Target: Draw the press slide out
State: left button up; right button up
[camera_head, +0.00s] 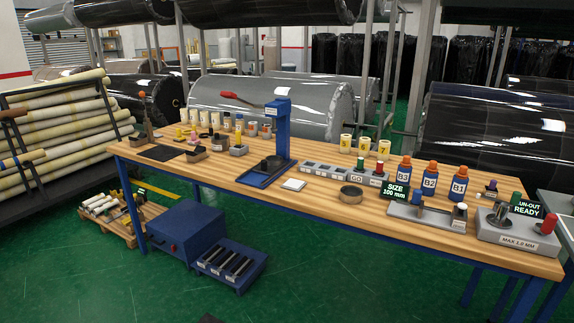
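A blue press (280,135) with a tall column stands near the middle of the wooden workbench. Its red-handled lever (230,96) points up and left from the top of the column. A blue base plate (251,182) reaches forward from the column's foot toward the bench's front edge. A dark round piece (271,163) sits on the base below the press head. I cannot tell the slide apart from the base, nor how far out it is. Neither of my grippers is in this view.
A white pad (293,184), a dark ring (351,193) and a grey block row marked GO (354,178) lie right of the press. The front strip left of the base is clear.

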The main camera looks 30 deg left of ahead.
aim_at(271, 163)
jog(key=i+j, duration=0.75)
jog(key=i+j+u, duration=0.05)
